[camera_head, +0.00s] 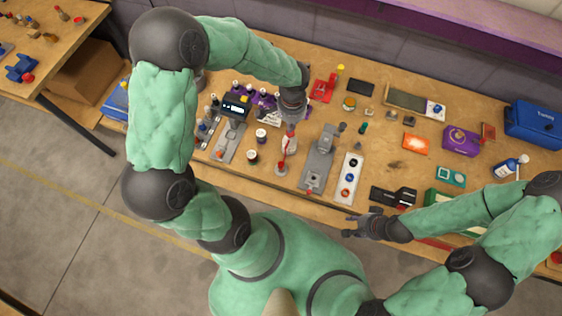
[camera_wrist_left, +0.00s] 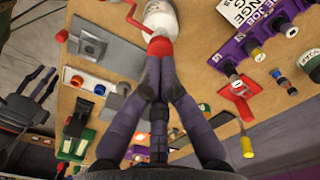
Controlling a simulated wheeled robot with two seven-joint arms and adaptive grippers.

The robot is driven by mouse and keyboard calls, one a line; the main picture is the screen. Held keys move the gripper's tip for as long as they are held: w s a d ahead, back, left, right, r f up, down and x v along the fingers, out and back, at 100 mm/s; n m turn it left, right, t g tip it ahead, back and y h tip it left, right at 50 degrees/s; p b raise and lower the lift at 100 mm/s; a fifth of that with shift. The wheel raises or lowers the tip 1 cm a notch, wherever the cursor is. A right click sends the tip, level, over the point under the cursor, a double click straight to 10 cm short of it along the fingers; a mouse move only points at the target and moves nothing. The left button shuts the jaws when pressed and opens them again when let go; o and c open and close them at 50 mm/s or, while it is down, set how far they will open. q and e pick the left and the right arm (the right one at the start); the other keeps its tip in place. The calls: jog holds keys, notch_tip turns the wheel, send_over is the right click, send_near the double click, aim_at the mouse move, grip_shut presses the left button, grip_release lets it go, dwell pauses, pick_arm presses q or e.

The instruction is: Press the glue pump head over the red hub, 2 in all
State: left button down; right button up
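The glue bottle is white (camera_wrist_left: 160,18) with a red pump head (camera_wrist_left: 160,47) and a thin red spout (camera_wrist_left: 131,14). In the head view the bottle (camera_head: 289,146) stands on the bench, and its spout reaches toward a small round white base with a red hub (camera_head: 281,168). My left gripper (camera_head: 291,118) is above the bottle, pointing down. In the left wrist view its fingertips (camera_wrist_left: 159,57) are together at the pump head; whether they touch it is hard to tell. My right gripper (camera_head: 349,224) is open and empty by the bench's front edge.
A grey fixture (camera_head: 317,165) and a white strip with round parts (camera_head: 348,179) stand right of the bottle. Jars (camera_head: 252,156) and a grey fixture (camera_head: 228,143) are to its left. A red stand (camera_head: 323,90) is behind.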

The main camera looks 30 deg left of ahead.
pick_arm(q)
jog(key=shift+r, duration=0.1)
dwell(0.4)
notch_tip(320, 180, up, 6)
jog(key=p, duration=0.4)
dwell(0.4)
dwell(0.3)
